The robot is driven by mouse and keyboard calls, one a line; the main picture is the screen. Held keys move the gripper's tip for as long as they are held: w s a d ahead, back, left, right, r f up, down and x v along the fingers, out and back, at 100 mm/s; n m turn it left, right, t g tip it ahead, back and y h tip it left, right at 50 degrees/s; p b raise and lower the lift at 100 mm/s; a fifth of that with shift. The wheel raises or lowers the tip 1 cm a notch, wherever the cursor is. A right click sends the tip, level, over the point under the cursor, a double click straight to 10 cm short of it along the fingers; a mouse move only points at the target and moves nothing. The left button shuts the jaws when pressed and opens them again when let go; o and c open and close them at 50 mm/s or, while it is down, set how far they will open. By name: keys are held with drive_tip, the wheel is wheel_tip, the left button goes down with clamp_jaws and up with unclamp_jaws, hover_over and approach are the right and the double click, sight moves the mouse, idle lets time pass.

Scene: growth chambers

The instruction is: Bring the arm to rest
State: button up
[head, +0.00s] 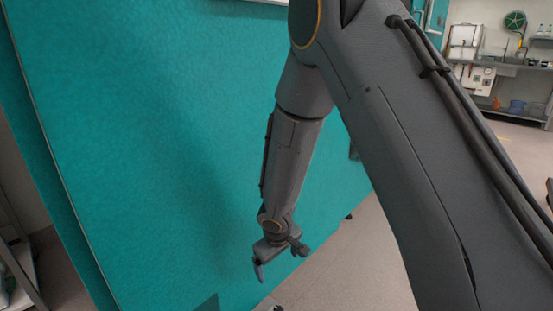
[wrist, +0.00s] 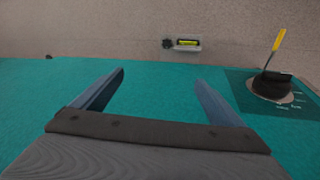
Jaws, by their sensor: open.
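My arm reaches down from the upper middle of the head view, in front of a large teal panel (head: 130,120). My gripper (head: 259,271) hangs low near the panel's lower part, pointing down. In the wrist view my gripper (wrist: 160,78) shows two blue-grey fingers standing well apart with nothing between them. The teal surface (wrist: 160,100) lies behind the fingers. Whether the gripper touches the panel cannot be told.
A dark round knob (wrist: 272,86) with a yellow-tipped lever sits on a dark plate right of the fingers. A small box with a yellow face (wrist: 187,43) lies beyond the teal edge. Shelving (head: 15,265) stands lower left. Open floor (head: 365,260) shows right of the panel.

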drive_tip(key=s+d+r+m+h, duration=0.1)
drive_tip(key=s+d+r, duration=0.1)
drive_tip(key=s+r, duration=0.4)
drive_tip(key=s+d+r+m, duration=0.1)
drive_tip(key=s+d+r, duration=0.15)
drive_tip(key=r, duration=0.65)
drive_tip(key=s+r+g+y, duration=0.1)
drive_tip(key=s+r, duration=0.2)
drive_tip(key=s, duration=0.3)
drive_tip(key=s+r+m+g, duration=0.1)
drive_tip(key=s+r, duration=0.2)
drive_tip(key=s, duration=0.3)
drive_tip(key=s+r+g+y, duration=0.1)
drive_tip(key=s+r, duration=0.2)
drive_tip(key=s, duration=0.4)
drive_tip(key=d+r+m+p, duration=0.4)
drive_tip(key=d+r+p, duration=1)
drive_tip(key=p, duration=0.9)
drive_tip(key=shift+s+d+r+m+h+p, duration=0.2)
drive_tip(key=shift+r+m+h+p, duration=0.2)
drive_tip(key=shift+r, duration=1.15)
drive_tip(key=shift+c, duration=0.3)
